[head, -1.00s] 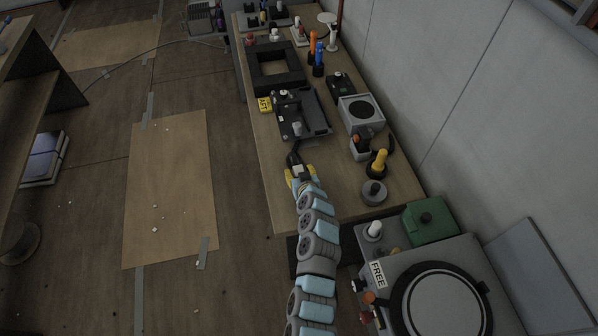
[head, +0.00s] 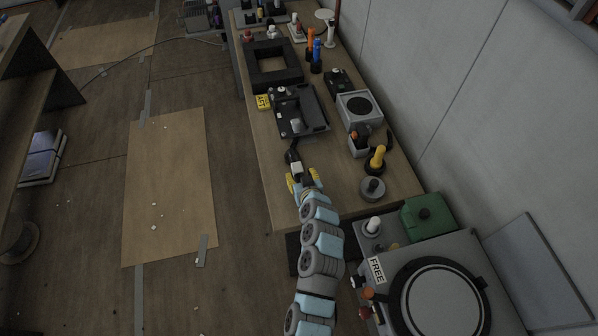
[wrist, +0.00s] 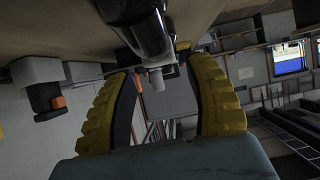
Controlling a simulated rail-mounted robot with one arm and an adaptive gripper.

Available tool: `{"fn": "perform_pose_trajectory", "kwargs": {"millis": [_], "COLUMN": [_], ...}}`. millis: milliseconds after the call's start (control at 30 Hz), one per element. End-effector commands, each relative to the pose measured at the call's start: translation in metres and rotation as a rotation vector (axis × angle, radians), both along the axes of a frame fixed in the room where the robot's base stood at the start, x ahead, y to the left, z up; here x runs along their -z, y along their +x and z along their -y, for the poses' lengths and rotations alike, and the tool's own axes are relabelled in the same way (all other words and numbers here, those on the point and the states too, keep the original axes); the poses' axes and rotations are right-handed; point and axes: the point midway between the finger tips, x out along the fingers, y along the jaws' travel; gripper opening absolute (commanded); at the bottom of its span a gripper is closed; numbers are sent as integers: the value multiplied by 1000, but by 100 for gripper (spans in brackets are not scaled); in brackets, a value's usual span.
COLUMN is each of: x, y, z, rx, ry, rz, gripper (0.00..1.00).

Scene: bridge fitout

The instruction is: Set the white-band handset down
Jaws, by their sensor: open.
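The white-band handset (head: 293,157) is dark with a pale band and lies on the bench top, just in front of the black tray-like unit. My gripper (head: 303,179) has yellow fingers, spread apart at the near end of the handset. In the wrist view, a dark rounded body that looks like the handset (wrist: 142,28) shows beyond the open fingers (wrist: 160,75), near the bench surface at the top of the picture. The fingers appear clear of it. Whether its far end touches the black unit (head: 313,122) I cannot tell.
A yellow tag (head: 263,102) lies left of the black unit. A grey speaker box (head: 359,108), a yellow-topped handle (head: 377,157) and a grey round knob (head: 372,189) stand to the right. The bench (head: 338,178) is bare between my gripper and these.

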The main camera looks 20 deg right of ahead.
Motion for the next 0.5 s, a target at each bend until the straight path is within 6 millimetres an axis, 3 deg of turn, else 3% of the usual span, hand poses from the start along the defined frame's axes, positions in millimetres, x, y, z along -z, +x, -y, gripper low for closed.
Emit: {"fn": "perform_pose_trajectory", "kwargs": {"millis": [500], "x": [-25], "y": [-46], "z": [-6], "rx": [1], "ry": [-2], "rz": [1], "gripper": [54]}}
